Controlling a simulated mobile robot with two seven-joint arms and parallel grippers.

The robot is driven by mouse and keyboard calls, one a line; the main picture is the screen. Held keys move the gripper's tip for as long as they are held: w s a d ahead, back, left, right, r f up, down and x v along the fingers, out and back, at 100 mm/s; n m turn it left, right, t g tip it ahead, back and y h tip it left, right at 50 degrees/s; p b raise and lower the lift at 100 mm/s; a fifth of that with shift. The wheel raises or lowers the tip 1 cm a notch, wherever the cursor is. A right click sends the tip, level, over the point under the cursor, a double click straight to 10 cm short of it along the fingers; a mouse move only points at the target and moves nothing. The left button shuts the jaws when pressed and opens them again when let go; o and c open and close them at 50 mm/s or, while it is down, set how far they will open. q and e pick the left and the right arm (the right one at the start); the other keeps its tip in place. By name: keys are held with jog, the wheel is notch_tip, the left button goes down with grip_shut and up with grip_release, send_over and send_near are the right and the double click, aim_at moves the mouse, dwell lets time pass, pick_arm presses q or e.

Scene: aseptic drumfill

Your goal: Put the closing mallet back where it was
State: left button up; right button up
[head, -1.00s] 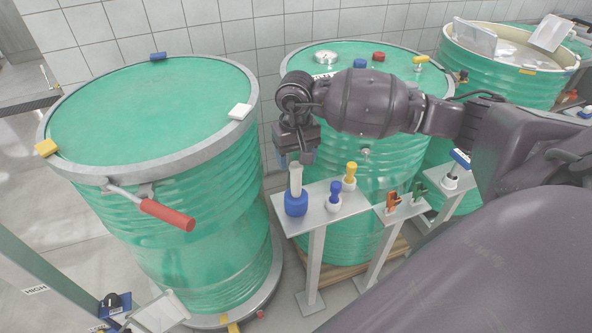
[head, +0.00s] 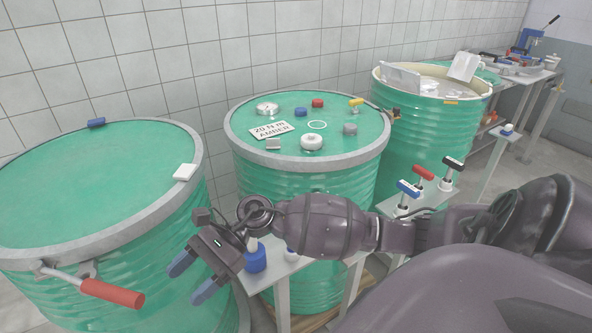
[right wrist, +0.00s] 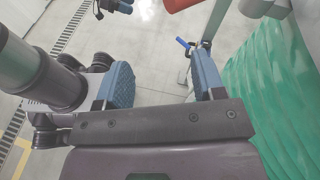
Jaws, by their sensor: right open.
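A tool with a blue block-like head and a pale handle, which looks like the closing mallet (head: 256,259), stands upright at the left end of a narrow grey shelf (head: 277,272). Its handle is partly hidden behind my right wrist. My right gripper (head: 193,279) is open and empty, with blue finger pads. My left gripper is not in view.
A closed drum (head: 80,185) with a red-handled clamp lever (head: 112,293) is close left of the gripper. A second drum (head: 312,165) carries caps and a label plate. More tools (head: 424,174) stand on shelves to the right. An open drum (head: 430,115) is behind.

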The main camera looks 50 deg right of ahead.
jog(key=d+f+n+t+h, duration=0.4)
jog(key=n+t, duration=0.5)
jog(key=n, duration=0.8)
jog(key=d+f+n+t+h, duration=0.4)
jog(key=n+t, duration=0.5)
jog(key=n, duration=0.8)
jog(key=s+d+f+m+g+h, duration=0.3)
jog(key=s+f+m, duration=0.3)
jog(key=f+m, duration=0.1)
jog(key=s+d+f+m+g+h, duration=0.3)
jog(key=s+f+m, duration=0.3)
jog(key=m, duration=0.4)
jog(key=shift+s+f+g+h, duration=0.3)
jog(key=shift+s+f+h, duration=0.05)
jog(key=shift+h, duration=0.15)
jog(key=shift+d, duration=0.1)
